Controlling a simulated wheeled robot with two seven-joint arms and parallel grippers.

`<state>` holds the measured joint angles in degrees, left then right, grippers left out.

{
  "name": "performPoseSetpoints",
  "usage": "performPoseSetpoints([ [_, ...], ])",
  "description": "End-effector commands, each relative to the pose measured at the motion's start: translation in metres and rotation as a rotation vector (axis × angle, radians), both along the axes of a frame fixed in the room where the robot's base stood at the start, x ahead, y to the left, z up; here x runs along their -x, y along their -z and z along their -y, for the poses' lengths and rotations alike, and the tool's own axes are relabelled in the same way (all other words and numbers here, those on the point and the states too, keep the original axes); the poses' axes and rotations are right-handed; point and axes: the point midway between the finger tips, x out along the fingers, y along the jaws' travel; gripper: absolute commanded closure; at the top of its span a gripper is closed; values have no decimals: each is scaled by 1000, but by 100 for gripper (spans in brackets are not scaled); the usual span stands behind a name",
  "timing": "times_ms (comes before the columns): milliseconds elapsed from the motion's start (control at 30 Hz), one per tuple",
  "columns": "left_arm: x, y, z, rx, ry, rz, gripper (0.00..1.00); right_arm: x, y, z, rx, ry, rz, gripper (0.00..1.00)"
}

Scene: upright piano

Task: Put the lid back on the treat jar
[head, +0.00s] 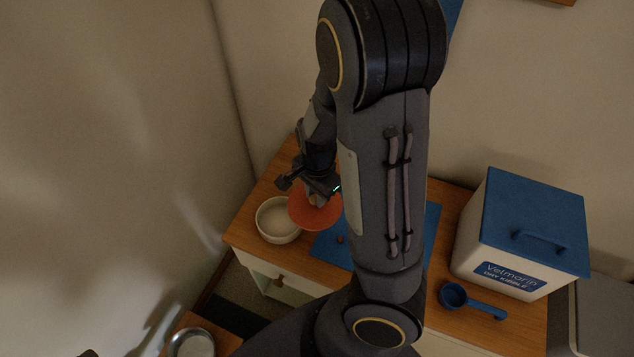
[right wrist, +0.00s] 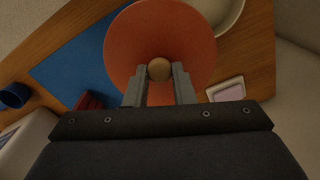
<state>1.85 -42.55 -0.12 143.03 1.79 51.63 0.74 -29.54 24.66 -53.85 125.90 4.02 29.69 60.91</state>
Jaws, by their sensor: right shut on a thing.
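The orange round lid (head: 315,212) has a wooden knob (right wrist: 159,69), seen from above in the right wrist view. My right gripper (head: 314,196) is shut on this knob, with one finger on each side of it. A cream round open vessel (head: 278,220) stands at the left end of the cabinet top, just left of the lid. Its rim also shows at the top of the right wrist view (right wrist: 232,18). I cannot tell whether this vessel is the treat jar; anything under the lid is hidden. My left gripper is not in view.
A blue mat (head: 328,245) lies beneath my right arm. A kibble bin (head: 490,262) with a blue lid and a blue scoop (head: 472,301) stand at the right. A small pale tray (right wrist: 226,90) and a red object (right wrist: 88,101) lie near the lid. A metal bowl (head: 192,345) sits lower left.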

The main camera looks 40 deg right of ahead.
Motion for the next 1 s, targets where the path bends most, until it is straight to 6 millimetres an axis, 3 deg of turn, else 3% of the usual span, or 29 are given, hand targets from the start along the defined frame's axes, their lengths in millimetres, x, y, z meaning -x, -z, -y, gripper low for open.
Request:
performPoseSetpoints([
  [133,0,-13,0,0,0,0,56,-7,-7,-3,-9,-38,-7,100],
  [267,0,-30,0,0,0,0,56,-26,-7,-8,-28,-122,-20,100],
  [533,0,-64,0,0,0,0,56,-68,12,-42,-73,-313,-55,100],
  [700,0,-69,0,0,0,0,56,-78,23,-55,-84,-354,-64,100],
  [1000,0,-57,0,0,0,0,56,-79,40,-56,-84,-357,-64,100],
])
